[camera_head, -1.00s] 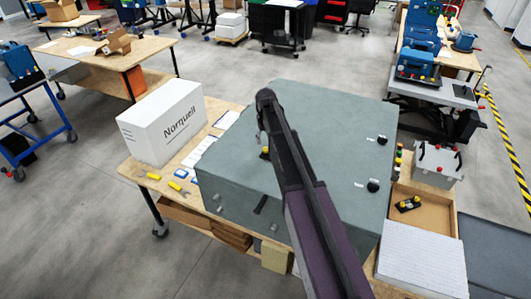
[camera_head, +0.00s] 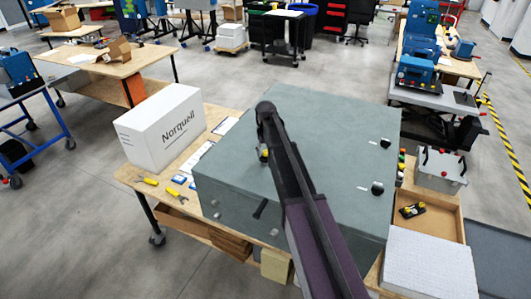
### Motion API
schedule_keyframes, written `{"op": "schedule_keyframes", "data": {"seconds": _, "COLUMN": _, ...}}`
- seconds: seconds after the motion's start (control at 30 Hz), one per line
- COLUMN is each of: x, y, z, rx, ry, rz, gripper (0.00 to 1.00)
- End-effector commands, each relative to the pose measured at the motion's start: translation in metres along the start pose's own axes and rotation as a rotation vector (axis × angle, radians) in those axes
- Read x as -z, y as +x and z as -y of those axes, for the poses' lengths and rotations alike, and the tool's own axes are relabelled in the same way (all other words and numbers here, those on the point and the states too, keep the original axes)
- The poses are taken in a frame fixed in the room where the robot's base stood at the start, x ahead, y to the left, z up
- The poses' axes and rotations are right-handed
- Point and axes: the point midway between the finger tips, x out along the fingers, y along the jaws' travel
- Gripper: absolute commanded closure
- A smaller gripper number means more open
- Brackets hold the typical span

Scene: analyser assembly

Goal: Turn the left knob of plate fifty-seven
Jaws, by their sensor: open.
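A large grey-green cabinet (camera_head: 330,130) lies on a wooden workbench. Two round black knobs sit on the right of its top face, a far one (camera_head: 385,143) and a near one (camera_head: 378,188). Each has a small pale label at its left, too small to read. No plate number is legible, so I cannot tell which is plate fifty-seven. My dark and purple arm reaches up across the cabinet and covers part of its top. A small yellow and black part (camera_head: 264,154) shows at the arm's left edge, partly hidden. My gripper cannot be made out.
A white box marked Norquell (camera_head: 165,125) stands left on the bench, with yellow-handled tools (camera_head: 177,194) before it. At right are a wooden tray (camera_head: 435,215) holding a small black and yellow part, a white foam block (camera_head: 430,262) and a grey box with handles (camera_head: 440,170).

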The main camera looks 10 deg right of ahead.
Motion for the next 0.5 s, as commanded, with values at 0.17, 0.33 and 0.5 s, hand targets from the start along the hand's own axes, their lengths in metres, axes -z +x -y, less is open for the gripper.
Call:
{"op": "schedule_keyframes", "data": {"seconds": 0.17, "x": 0.0, "y": -0.0002, "z": 0.0, "rx": 0.0, "ry": 0.0, "rz": 0.0, "gripper": 0.35}}
{"op": "schedule_keyframes", "data": {"seconds": 0.33, "x": 0.0, "y": -0.0002, "z": 0.0, "rx": 0.0, "ry": 0.0, "rz": 0.0, "gripper": 0.86}}
{"op": "schedule_keyframes", "data": {"seconds": 0.5, "x": 0.0, "y": -0.0002, "z": 0.0, "rx": 0.0, "ry": 0.0, "rz": 0.0, "gripper": 1.0}}
